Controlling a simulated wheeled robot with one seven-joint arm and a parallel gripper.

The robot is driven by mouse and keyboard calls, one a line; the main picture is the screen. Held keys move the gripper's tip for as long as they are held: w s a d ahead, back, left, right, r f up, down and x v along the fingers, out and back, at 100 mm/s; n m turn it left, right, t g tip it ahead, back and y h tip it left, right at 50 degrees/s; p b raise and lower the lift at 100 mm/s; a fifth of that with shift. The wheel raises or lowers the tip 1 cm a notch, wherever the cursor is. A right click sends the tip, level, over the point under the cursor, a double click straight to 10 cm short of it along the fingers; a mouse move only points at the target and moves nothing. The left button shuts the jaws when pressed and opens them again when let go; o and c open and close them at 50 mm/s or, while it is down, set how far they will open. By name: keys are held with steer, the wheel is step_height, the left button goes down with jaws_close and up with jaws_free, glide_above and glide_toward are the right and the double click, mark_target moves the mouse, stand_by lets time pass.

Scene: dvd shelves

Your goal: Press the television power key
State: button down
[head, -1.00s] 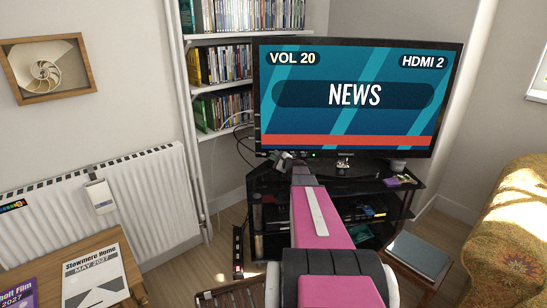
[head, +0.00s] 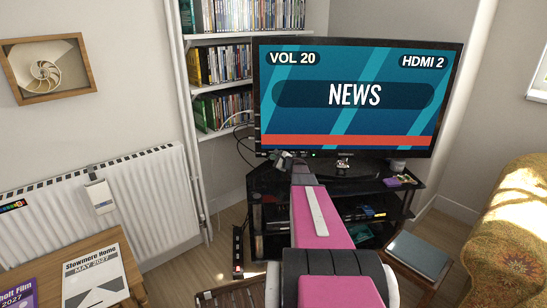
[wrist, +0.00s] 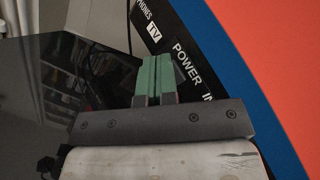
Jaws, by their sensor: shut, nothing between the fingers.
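The television (head: 448,100) is on, its screen showing NEWS, VOL 20 and HDMI 2. In the wrist view its dark lower bezel (wrist: 203,38) carries the white labels TV (wrist: 154,32) and POWER (wrist: 187,62), plus partly cut-off ones. My gripper (wrist: 158,60) is shut and empty, its two green fingers side by side. The fingertips lie over the bezel's edge, between the TV and POWER labels. I cannot tell whether they touch it. No key is clearly visible. In the head view my gripper (head: 280,155) is at the television's lower left edge, small and partly hidden by my arm.
A black glass stand (head: 262,180) holds the television, with devices on its shelves. Cables (head: 243,140) hang at its left, near DVD shelves (head: 222,83). A radiator (head: 150,200) is at left, a patterned armchair (head: 510,225) at right.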

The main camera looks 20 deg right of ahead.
steer(key=shift+w+d, duration=0.1)
steer(key=shift+w, duration=0.15)
stand_by(0.6)
steer(key=shift+s+a, duration=0.25)
steer(key=shift+s, duration=0.5)
steer(key=shift+s, duration=0.1)
steer(key=s, duration=0.1)
steer(key=s+a, duration=0.1)
steer(key=s, duration=0.2)
steer(key=shift+s+a, duration=0.2)
steer(key=shift+a, duration=0.2)
stand_by(1.7)
